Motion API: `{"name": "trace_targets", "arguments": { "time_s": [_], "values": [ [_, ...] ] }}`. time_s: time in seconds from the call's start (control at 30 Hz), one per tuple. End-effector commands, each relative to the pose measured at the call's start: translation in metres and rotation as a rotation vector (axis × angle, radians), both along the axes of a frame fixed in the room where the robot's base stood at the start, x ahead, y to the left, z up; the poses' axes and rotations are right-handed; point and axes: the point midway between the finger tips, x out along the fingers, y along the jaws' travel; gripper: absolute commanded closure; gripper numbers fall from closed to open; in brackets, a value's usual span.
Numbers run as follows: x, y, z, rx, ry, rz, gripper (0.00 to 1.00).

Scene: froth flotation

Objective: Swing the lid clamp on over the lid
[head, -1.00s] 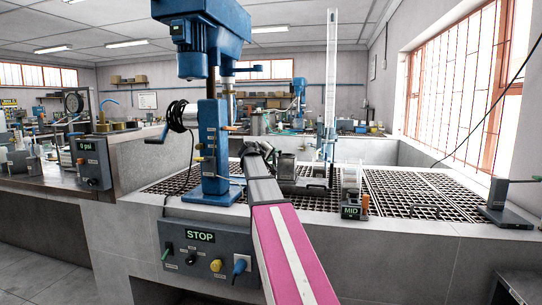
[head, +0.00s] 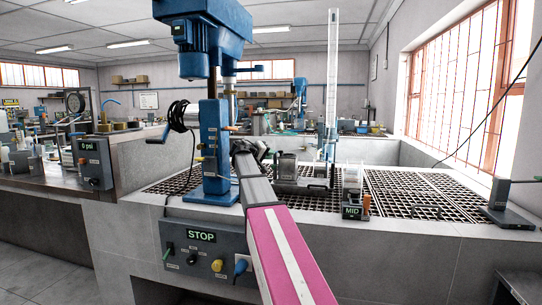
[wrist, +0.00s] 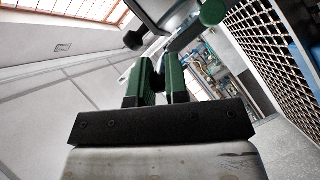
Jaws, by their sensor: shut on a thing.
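My gripper (wrist: 160,76) has green fingers, closed on a small dark part (wrist: 159,82) that looks like the lid clamp's handle end. Most of it is hidden between the fingers. Just beyond the fingertips in the wrist view are a black knob (wrist: 133,40), a green knob (wrist: 212,12) and a grey metal body (wrist: 172,16); I cannot tell clearly which part is the lid. In the head view my arm reaches over the grating, to the right of the blue machine column (head: 213,150). My own arm hides the gripper's hold and the clamp there.
The blue flotation machine stands close left of my arm. Right of my arm are a grey fixture (head: 287,167), a tall clear tube (head: 332,70) and a block marked MID (head: 352,212). The grating (head: 425,190) farther right is mostly clear. A STOP panel (head: 201,237) is on the front wall.

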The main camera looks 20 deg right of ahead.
Motion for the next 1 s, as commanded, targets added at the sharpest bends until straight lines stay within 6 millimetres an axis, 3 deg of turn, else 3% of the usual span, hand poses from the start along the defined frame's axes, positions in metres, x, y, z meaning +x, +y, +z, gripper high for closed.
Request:
{"name": "trace_targets", "arguments": {
  "time_s": [0.37, 0.4, 0.47, 0.8, 1.0],
  "values": [
    [0.001, 0.001, 0.000, 0.001, -0.002, -0.024, 1.00],
    [0.001, 0.001, 0.000, 0.001, -0.001, -0.024, 0.76],
    [0.001, 0.001, 0.000, 0.001, -0.001, -0.024, 0.60],
    [0.000, 0.004, 0.001, 0.000, -0.001, -0.023, 0.60],
    [-0.010, 0.028, 0.006, 0.000, -0.002, -0.021, 0.60]
  ]
}}
